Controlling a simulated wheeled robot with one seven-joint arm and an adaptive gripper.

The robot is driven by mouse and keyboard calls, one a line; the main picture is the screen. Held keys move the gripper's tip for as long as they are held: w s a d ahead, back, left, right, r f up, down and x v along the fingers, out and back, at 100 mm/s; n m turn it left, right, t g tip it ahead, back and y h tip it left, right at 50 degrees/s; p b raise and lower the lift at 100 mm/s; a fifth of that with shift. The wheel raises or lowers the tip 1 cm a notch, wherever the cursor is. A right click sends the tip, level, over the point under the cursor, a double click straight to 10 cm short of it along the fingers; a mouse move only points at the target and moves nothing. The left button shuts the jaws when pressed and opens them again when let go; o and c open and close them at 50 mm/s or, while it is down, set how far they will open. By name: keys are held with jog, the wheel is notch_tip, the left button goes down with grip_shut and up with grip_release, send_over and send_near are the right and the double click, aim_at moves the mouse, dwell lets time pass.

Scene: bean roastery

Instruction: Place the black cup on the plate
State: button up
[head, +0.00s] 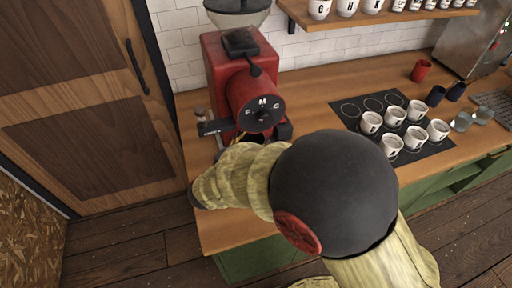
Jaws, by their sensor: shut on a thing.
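Two dark cups, black or dark blue, stand at the right of the wooden counter: one dark cup (435,96) and another dark cup (456,91) close beside it. I cannot tell which of them, if either, is the black cup of the task. I see no plate. My arm crosses the middle of the view, and its far part points left, over the counter's front left part. My gripper is hidden beyond the end of the arm, so its fingers and anything in them do not show.
A red grinder (225,75) stands at the counter's left, close behind my arm. A black mat (348,112) carries several white cups. A red cup (420,70), clear glasses (462,122) and a shelf (330,22) of lettered cups are at right. Bare counter (310,108) lies between grinder and mat.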

jog(key=shift+w+d, duration=0.4)
jog(key=shift+w, duration=0.35)
jog(key=shift+f+b, duration=1.15)
jog(key=shift+f, duration=0.65)
jog(key=shift+r, duration=0.1)
jog(key=o, duration=1.2)
jog(key=shift+c, duration=0.2)
jog(key=shift+o, duration=0.4)
